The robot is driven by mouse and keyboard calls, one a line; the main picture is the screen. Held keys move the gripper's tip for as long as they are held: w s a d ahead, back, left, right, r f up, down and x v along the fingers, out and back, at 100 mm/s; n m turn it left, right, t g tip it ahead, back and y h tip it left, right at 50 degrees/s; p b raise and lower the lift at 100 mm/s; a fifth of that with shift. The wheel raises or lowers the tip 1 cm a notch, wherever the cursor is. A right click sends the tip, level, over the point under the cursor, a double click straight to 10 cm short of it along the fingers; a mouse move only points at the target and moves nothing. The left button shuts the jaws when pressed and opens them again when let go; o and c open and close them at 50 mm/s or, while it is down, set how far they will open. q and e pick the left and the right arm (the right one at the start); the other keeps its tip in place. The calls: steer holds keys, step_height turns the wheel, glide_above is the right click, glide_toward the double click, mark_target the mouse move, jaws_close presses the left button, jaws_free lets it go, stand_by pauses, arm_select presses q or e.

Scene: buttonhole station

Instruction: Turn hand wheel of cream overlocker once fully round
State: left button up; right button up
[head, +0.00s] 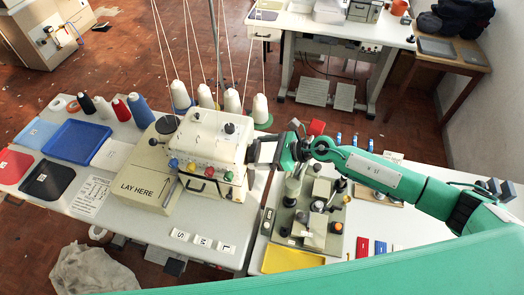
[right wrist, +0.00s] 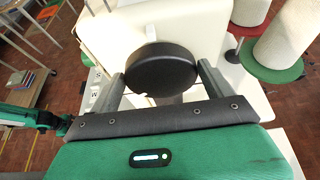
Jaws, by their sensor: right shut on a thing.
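The cream overlocker (head: 212,135) stands on the white table, with several coloured knobs along its front. Its hand wheel is on its right side, mostly hidden by my gripper in the head view. In the right wrist view the hand wheel (right wrist: 162,68) is a round black disc against the cream body (right wrist: 195,25). My right gripper (head: 256,153) reaches in from the right. In the wrist view its two grey fingers (right wrist: 162,80) lie on either side of the wheel, shut on it. My left gripper is not in view.
Several thread cones (head: 260,108) stand behind the overlocker. A cream block marked LAY HERE (head: 145,187) is at its left. A blue tray (head: 76,140) lies farther left. A grey fixture (head: 308,215) and yellow tray (head: 290,260) sit below my right arm. The floor between tables is open.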

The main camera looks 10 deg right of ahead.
steer(key=m+b, duration=0.1)
steer(key=m+g+b, duration=0.1)
steer(key=b, duration=0.1)
steer(key=w+m+y+b, duration=0.1)
steer(key=b, duration=0.1)
steer(key=shift+d+f+m+g, duration=0.2)
steer(key=shift+f+m+g, duration=0.1)
steer(key=shift+g, duration=0.1)
steer(key=shift+w+d+m+g+y+b, duration=0.15)
steer(key=shift+m+g+y+b, duration=0.6)
steer(key=shift+m+b, duration=0.9)
steer(key=o, duration=0.9)
steer(key=shift+r, duration=0.1)
step_height(320, 180, up, 20)
steer(key=b, duration=0.4)
steer(key=shift+b, duration=0.35)
